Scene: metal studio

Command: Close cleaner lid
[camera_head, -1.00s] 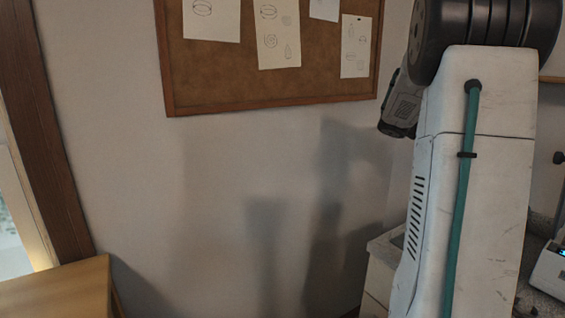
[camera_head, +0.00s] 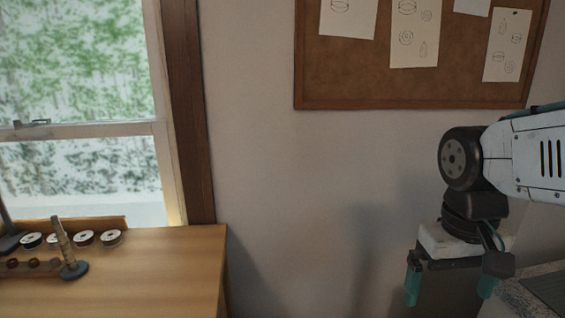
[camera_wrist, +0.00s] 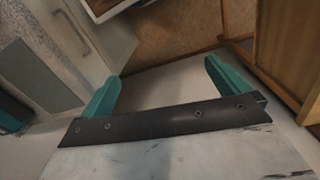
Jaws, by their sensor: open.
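My gripper (camera_head: 450,287) is open and empty, hanging with its teal fingers pointing down at the lower right of the head view. Its two teal fingers also show in the wrist view (camera_wrist: 163,72), spread wide with nothing between them. I cannot make out a cleaner or its lid in either current view. At the right edge of the head view, a dark flat item (camera_head: 548,291) lies on a grey speckled counter, cut off by the frame; I cannot tell what it is.
A wooden desk (camera_head: 165,285) with several spools (camera_head: 84,239) stands at the left under a window. A corkboard (camera_head: 410,90) hangs on the wall. In the wrist view, a white cabinet with a handle (camera_wrist: 73,33) stands at left and wooden furniture (camera_wrist: 287,50) at right.

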